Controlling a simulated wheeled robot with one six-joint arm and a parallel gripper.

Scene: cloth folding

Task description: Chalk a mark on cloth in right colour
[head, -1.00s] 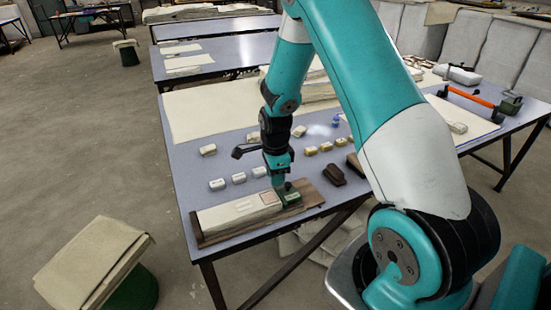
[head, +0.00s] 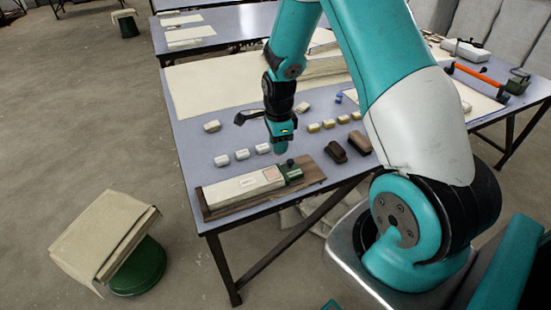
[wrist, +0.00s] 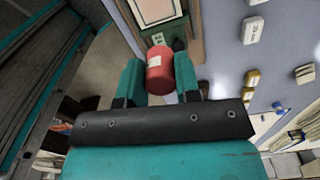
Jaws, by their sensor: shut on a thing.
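The head view does not show the cylinder. A cream cloth strip (head: 232,190) lies on the board, with a faint reddish rectangle near its right end. A green clamp (head: 291,171) with a dark knob sits at that end. The wrist view shows the outlined rectangle (wrist: 157,10) beyond the cylinder, apart from it.
White labelled blocks (head: 242,154) stand in a row behind the board. Several yellowish blocks (head: 329,124) and two dark brown blocks (head: 335,152) are to the right. A large cream cloth (head: 215,98) covers the table's back. A green stool (head: 138,270) with folded cloth stands front left.

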